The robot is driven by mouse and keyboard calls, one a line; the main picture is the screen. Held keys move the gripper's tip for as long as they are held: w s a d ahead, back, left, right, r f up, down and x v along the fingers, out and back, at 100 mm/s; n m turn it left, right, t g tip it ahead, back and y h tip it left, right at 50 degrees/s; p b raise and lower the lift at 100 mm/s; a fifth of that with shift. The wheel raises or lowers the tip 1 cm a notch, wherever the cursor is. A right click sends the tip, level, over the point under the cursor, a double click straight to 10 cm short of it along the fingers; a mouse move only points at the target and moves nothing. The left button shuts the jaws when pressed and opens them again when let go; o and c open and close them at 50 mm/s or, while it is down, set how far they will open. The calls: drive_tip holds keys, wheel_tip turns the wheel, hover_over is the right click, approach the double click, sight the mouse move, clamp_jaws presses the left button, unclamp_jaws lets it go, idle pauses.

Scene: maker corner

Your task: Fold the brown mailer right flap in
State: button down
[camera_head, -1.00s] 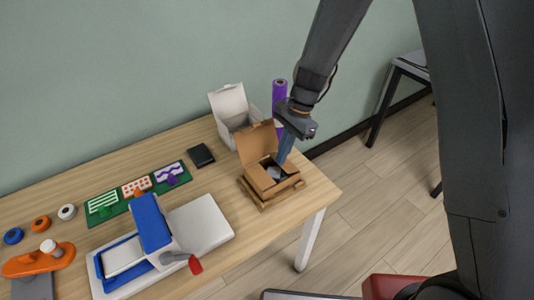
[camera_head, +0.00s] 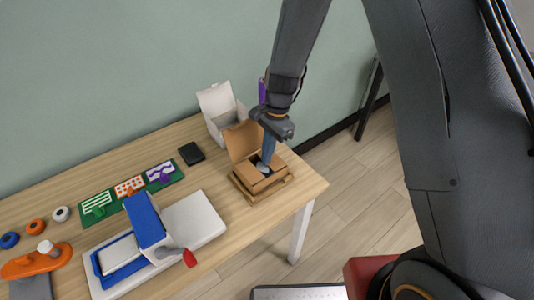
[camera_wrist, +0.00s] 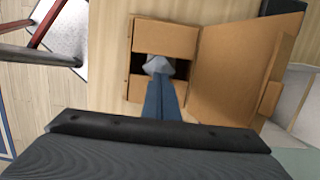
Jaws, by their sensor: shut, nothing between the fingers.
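The brown mailer (camera_head: 262,189) stands near the table's right end with its lid (camera_head: 241,139) raised at the back. In the wrist view the lid (camera_wrist: 235,60) is at the right. The left flap (camera_wrist: 165,38) lies inward over one side of the opening. The right flap (camera_wrist: 135,108) shows on the opposite side, partly hidden by my gripper; it appears tilted inward, but its exact angle is unclear. A grey-white item (camera_wrist: 158,65) lies inside between the flaps. My gripper (camera_head: 266,161) is shut and empty, its blue fingertips (camera_wrist: 160,82) pointing down at the opening.
A white open box (camera_head: 222,118) and a purple roll (camera_head: 262,90) stand behind the mailer. A black wallet-like item (camera_head: 191,153) lies to its left. A blue and white press (camera_head: 148,225) stands farther left. The table's right edge is close to the mailer.

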idle(0.3)
drive_tip(key=shift+w+d+r, duration=0.3)
drive_tip(key=shift+w+d, duration=0.15)
drive_tip(key=shift+d, duration=0.15)
drive_tip(key=shift+r+p, duration=0.5)
drive_tip(key=shift+p, duration=0.15)
wheel_tip(320, 180, up, 12)
drive_tip(key=s+d+n+t+h+b, duration=0.1)
drive_tip(key=s+d+n+b, duration=0.3)
drive_tip(key=s+d+n, duration=0.6)
drive_tip(key=s+d+t, duration=0.1)
drive_tip(key=s+d, duration=0.3)
drive_tip(key=d, duration=0.3)
drive_tip(key=shift+s+f+n+t+h+b, duration=0.25)
drive_tip(key=shift+s+n+t+h+b, duration=0.05)
drive_tip(key=shift+s+n+h, duration=0.1)
